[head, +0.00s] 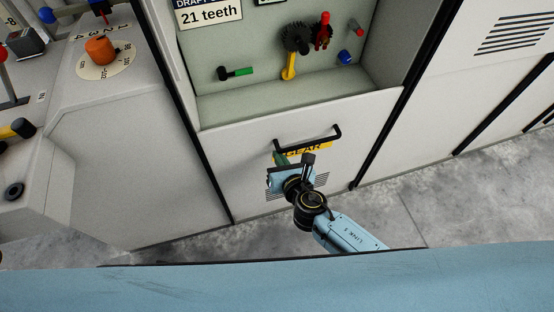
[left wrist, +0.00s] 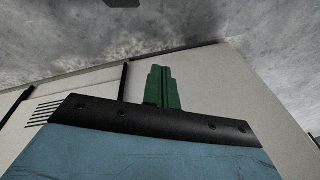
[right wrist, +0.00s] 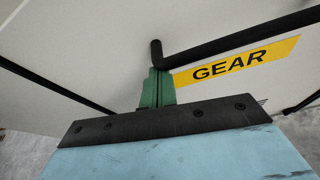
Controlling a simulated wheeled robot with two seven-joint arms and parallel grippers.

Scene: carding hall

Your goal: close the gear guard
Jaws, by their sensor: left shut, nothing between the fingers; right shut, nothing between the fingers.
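The gear guard (head: 243,158) is a pale panel with a yellow GEAR label (head: 307,149) and a black bar handle (head: 309,138). It is down, leaving the gear compartment (head: 262,62) above it open. My right gripper (head: 281,158) is shut and empty at the handle's left end, left of the label. In the right wrist view its green fingers (right wrist: 157,88) are just below the handle's end (right wrist: 156,54); I cannot tell whether they touch. My left gripper (left wrist: 162,88) is shut and empty in the left wrist view, before a pale panel; the head view does not show it.
In the compartment are dark gears (head: 296,38), a red part (head: 323,31), a yellow lever (head: 289,67), a green-handled tool (head: 236,73) and a blue knob (head: 345,57). A console with an orange dial (head: 100,50) stands left. Grey floor (head: 400,218) lies below.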

